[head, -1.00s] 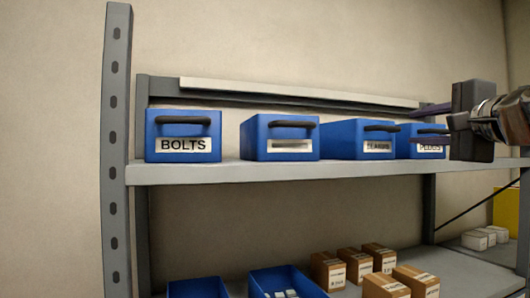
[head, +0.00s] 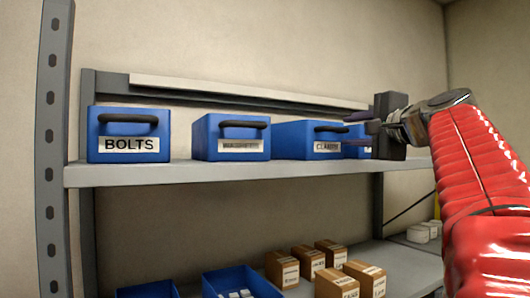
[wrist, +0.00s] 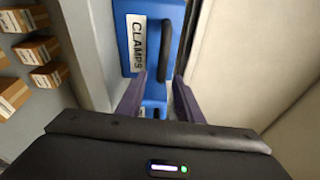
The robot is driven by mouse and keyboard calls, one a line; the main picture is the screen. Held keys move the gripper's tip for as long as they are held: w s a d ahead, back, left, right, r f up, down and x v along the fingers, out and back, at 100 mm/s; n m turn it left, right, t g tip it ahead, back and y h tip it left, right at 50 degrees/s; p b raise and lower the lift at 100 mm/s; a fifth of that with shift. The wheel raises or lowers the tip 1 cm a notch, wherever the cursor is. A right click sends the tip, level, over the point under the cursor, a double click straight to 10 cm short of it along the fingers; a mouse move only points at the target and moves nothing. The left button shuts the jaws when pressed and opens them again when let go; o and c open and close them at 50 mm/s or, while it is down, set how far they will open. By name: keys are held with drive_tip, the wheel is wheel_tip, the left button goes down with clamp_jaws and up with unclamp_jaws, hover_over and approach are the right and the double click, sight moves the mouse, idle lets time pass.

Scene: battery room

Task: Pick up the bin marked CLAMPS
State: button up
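The CLAMPS bin (head: 297,141) is a blue box with a black front handle and a white label, standing on the upper shelf. In the wrist view the CLAMPS bin (wrist: 122,45) is at the top centre, turned sideways, its handle just beyond the fingertips. My gripper (head: 360,128) is at the right of the CLAMPS bin, in front of the PLUGS bin, which it partly hides. In the wrist view my gripper (wrist: 160,77) has its two fingers apart with nothing held between them.
The BOLTS bin (head: 128,134) and another blue bin (head: 230,138) with a blurred label stand left on the upper shelf (head: 180,174). The PLUGS bin (head: 356,149) is close at the right. Small cartons (head: 283,270) and open blue bins (head: 240,284) are on the lower shelf.

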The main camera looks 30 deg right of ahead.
drive_tip(key=shift+c, duration=0.5)
clamp_jaws()
